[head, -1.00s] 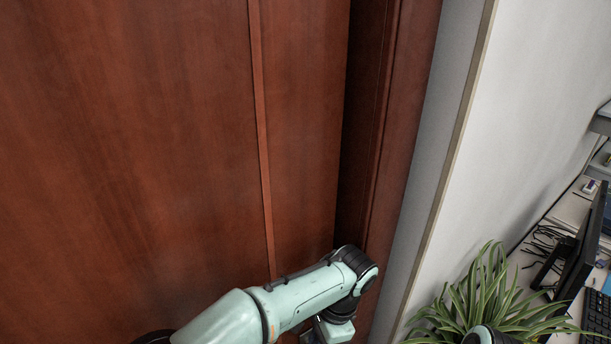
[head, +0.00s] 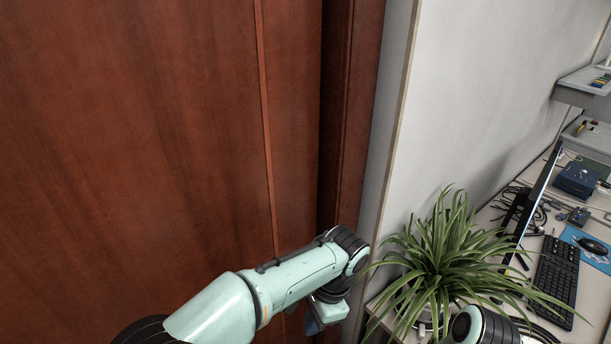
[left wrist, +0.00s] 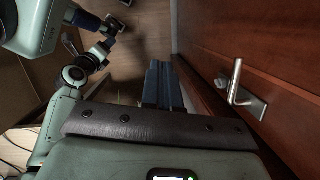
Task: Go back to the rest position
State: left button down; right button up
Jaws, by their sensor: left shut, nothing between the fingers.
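My left arm comes in from the bottom left in the head view, in front of a reddish-brown wooden door. My left gripper (head: 314,326) hangs below its wrist, partly hidden by it and cut by the lower edge. In the left wrist view its blue-grey fingers (left wrist: 162,86) are together with nothing between them. They are beside the door, apart from the handle. A rounded link of my right arm shows at the bottom right of the head view. A small dark arm end (left wrist: 112,26) in the left wrist view may be my right gripper; its jaws are unclear.
The wooden door (head: 130,130) fills the left, with a silver lever handle (left wrist: 236,84). A white wall (head: 480,90) stands right of it. A spiky green plant (head: 440,250) is close right of my left wrist, near a desk with a keyboard (head: 555,280) and monitor (head: 540,200).

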pick_arm(q)
jog(key=a+f+n+g+h, duration=0.1)
jog(key=a+f+n+h, duration=0.15)
jog(key=f, duration=0.95)
jog(key=a+f+n+g+h, duration=0.1)
jog(key=a+f+n+h, duration=0.2)
jog(key=f, duration=1)
jog(key=s+a+f+n+t, duration=0.1)
jog(key=s+a+f+n, duration=0.3)
jog(key=s+f+n, duration=0.2)
jog(key=s+a+f+n+t, duration=0.2)
jog(key=s+a+f+n, duration=0.2)
jog(key=s+f+n, duration=0.2)
jog(key=s+f+h, duration=0.1)
jog(key=s, duration=0.1)
jog(key=shift+s+a+f, duration=0.15)
jog(key=shift+s+f, duration=0.15)
jog(key=shift+f, duration=0.1)
